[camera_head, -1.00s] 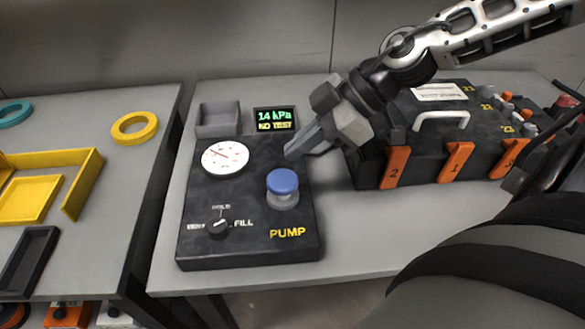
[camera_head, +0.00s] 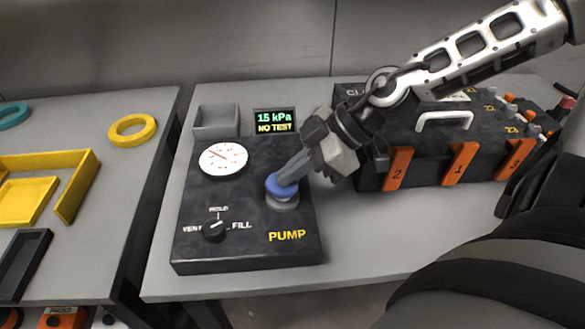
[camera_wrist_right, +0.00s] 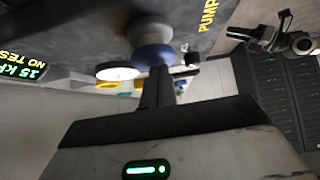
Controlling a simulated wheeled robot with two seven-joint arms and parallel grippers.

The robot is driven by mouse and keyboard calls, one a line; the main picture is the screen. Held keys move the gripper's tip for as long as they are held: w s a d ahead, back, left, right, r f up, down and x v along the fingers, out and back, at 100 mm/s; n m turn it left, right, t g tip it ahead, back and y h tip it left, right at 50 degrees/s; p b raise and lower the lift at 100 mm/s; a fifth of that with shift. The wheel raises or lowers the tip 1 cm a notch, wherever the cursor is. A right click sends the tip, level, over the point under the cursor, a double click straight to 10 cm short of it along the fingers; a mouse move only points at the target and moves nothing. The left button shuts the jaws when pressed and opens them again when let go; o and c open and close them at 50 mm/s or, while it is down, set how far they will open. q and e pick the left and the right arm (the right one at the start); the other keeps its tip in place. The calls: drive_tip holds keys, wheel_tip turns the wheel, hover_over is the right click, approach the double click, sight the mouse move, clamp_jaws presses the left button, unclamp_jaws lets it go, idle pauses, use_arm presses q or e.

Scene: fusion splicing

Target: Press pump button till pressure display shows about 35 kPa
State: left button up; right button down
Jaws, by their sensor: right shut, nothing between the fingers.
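The black pump box (camera_head: 200,258) stands on the grey table. Its blue pump button (camera_head: 273,188) sits on a pale collar above the yellow word PUMP. My right gripper (camera_head: 284,181) is shut and empty, with its fingertips at the top of the button; they look in contact with it. In the right wrist view the blue button (camera_wrist_right: 152,57) is right at the fingertips. The pressure display (camera_head: 275,121) reads 15 kPa and NO TEST. The round dial gauge (camera_head: 223,159) has a red needle. The selector knob (camera_head: 215,229) points toward HOLD. My left gripper is not in view.
A black case with orange latches (camera_head: 458,163) and a white handle stands right of the pump box. A small grey bin (camera_head: 217,121) is behind it. The left table holds a yellow ring (camera_head: 132,129) and yellow tray (camera_head: 85,188).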

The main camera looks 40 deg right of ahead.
wheel_tip(320, 180, down, 2)
drive_tip(key=shift+b, duration=0.5)
drive_tip(key=shift+f, duration=0.2)
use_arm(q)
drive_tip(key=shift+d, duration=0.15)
use_arm(e)
drive_tip(key=shift+s+r, duration=0.1)
drive_tip(key=shift+s, duration=0.05)
